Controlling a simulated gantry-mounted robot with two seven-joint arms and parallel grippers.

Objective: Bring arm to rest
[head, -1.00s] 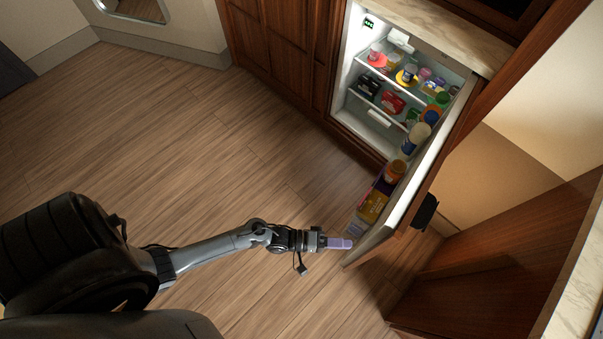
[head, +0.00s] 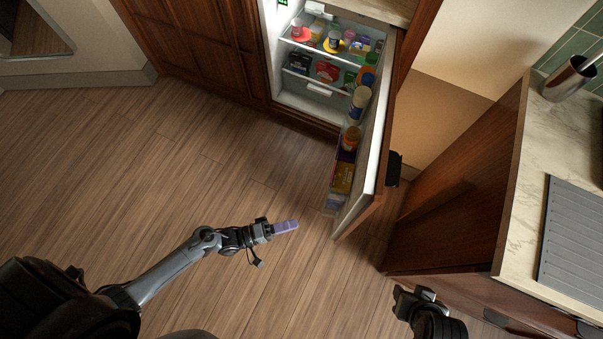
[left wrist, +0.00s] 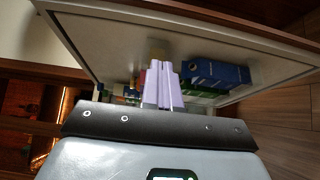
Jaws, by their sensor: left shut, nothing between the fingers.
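My left gripper (head: 288,226) is shut and empty, its pale purple fingers pressed together. It hangs over the wood floor, left of and apart from the open fridge door (head: 376,150). In the left wrist view my shut fingers (left wrist: 162,85) point toward the inner side of the door and its stocked shelves. A part of my right arm, with dark gripper parts (head: 408,296), shows at the bottom right by the counter. Its fingers are too unclear to tell their state.
The fridge (head: 312,100) stands open with several items on its shelves and in the door. A counter (head: 520,235) with a grey ribbed mat (head: 575,240) and a metal holder (head: 570,78) is at right. The floor (head: 160,180) at left is clear.

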